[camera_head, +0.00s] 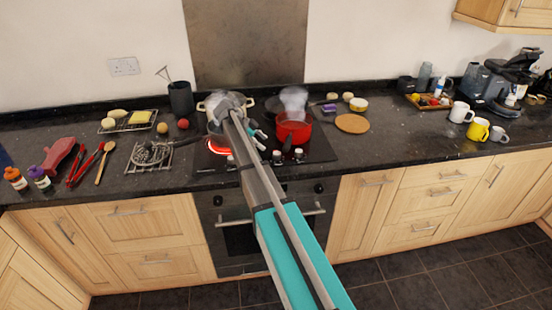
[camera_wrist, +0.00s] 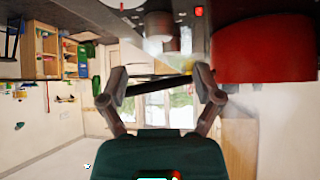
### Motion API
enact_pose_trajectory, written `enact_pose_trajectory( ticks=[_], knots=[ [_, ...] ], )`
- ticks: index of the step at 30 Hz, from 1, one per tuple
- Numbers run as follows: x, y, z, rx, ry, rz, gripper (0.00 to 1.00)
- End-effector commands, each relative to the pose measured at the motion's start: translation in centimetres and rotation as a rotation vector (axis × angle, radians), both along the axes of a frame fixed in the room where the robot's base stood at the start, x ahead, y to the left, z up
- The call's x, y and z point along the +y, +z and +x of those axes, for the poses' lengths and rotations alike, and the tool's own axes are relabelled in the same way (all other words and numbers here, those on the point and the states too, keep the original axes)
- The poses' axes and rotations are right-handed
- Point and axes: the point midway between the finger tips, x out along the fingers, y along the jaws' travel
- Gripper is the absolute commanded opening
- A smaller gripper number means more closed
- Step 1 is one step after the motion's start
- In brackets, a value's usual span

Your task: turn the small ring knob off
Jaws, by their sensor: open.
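The black cooktop (camera_head: 322,151) has several pale knobs along its front edge. One knob (camera_head: 230,158) stands left of my arm, and two more, a middle knob (camera_head: 276,157) and a right knob (camera_head: 298,154), stand right of it. I cannot tell which one is the small ring knob. A cooking ring (camera_head: 217,147) glows red at the front left. My gripper (camera_head: 258,138) is over the cooktop, close above the knob row, partly hidden by my arm. In the wrist view my gripper (camera_wrist: 160,80) is open and empty, with blurred knob shapes (camera_wrist: 160,28) beyond its fingers.
A steaming red pot (camera_head: 294,131) stands right of my gripper and looms in the wrist view (camera_wrist: 260,50). A cream-handled pot (camera_head: 210,106) steams behind my arm. A wire rack (camera_head: 148,156) is left of the cooktop; a round board (camera_head: 352,123) is right.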

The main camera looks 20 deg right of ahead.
Motion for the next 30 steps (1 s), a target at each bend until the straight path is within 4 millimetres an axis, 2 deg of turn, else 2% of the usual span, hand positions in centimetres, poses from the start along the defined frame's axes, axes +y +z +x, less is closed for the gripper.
enact_pose_trajectory(
  ticks=[1, 15, 21, 30],
  knots=[
    [-0.4, -0.8, -0.3, -0.001, -0.001, 0.0, 0.83],
    [-3.5, -4.3, -1.9, -0.001, -0.001, 0.0, 0.83],
    [-4.4, -5.2, -2.4, -0.001, -0.001, 0.0, 0.83],
    [-4.8, -5.5, -2.6, -0.001, 0.001, 0.0, 0.83]
  ],
)
